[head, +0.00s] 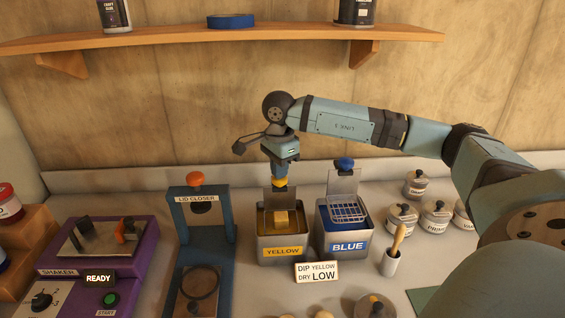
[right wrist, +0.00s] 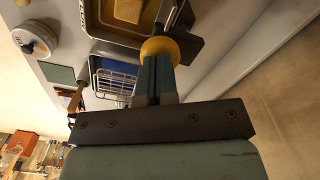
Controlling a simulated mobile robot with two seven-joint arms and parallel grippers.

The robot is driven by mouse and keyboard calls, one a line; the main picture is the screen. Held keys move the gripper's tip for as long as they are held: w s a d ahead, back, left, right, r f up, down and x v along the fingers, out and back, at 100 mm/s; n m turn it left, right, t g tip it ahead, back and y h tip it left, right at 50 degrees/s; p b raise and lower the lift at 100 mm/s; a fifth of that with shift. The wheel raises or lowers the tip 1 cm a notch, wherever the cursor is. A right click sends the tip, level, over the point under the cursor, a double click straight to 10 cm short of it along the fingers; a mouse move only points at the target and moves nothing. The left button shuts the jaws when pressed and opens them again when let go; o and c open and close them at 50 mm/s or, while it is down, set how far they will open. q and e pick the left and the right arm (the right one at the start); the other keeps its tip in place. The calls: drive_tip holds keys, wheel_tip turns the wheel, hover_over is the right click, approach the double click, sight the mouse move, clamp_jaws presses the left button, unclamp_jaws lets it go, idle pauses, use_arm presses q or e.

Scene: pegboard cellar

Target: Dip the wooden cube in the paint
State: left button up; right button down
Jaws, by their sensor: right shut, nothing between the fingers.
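The yellow tank (head: 283,252) stands on the bench, labelled YELLOW. A block-like yellowish shape (head: 283,218) shows inside it; a tan block, which looks like the wooden cube (right wrist: 128,10), shows in the tank in the right wrist view. My right gripper (head: 279,176) is shut and empty, with its fingertips at the yellow knob (right wrist: 160,48) above the back of this tank. They seem to touch the knob from above. The blue tank (head: 347,246) stands to the right, with a wire basket (head: 348,209) high in it and a blue knob (head: 344,163). My left gripper is not in view.
A sign (head: 317,273) reads DIP YELLOW, DRY LOW. The lid closer (head: 177,235) and purple shaker (head: 95,260) stand left. A brush cup (head: 390,263) and several lidded jars (head: 435,218) stand right. A shelf (head: 190,36) runs along the wall above.

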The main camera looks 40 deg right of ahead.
drive_tip(key=shift+r+p, duration=1.75)
drive_tip(key=shift+r, duration=1.55)
wheel_tip(320, 180, up, 5)
drive_tip(key=p, duration=0.2)
drive_tip(key=shift+p, duration=0.4)
